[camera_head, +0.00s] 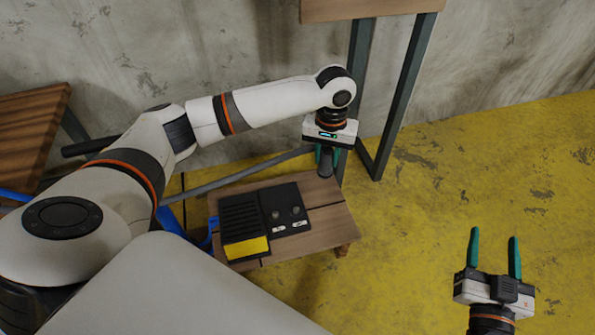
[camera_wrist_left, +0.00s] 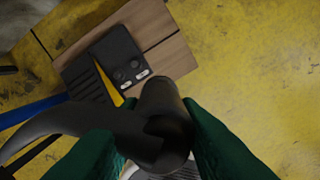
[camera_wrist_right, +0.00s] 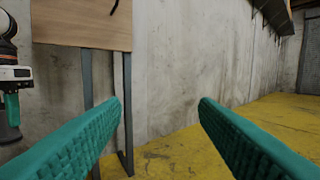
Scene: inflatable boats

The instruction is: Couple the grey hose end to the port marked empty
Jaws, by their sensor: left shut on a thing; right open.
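My left gripper (camera_head: 327,152) is shut on the grey hose end (camera_head: 325,168), above the far right of a small wooden table. In the left wrist view the hose end (camera_wrist_left: 163,100) sits between the green fingers, its hose curving left. A black port panel (camera_head: 286,207) lies on the table, with two round ports, the left port (camera_head: 275,215) and the right port (camera_head: 295,210). Each has a small white label, too small to read. The hose end is apart from both ports. My right gripper (camera_head: 494,238) is open and empty, far right over the floor.
A black ribbed pump box (camera_head: 242,215) with a yellow front joins the panel's left side on the small table (camera_head: 325,222). The grey hose (camera_head: 235,180) runs left behind it. A taller metal-legged stand (camera_head: 395,100) is behind. The yellow floor right is clear.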

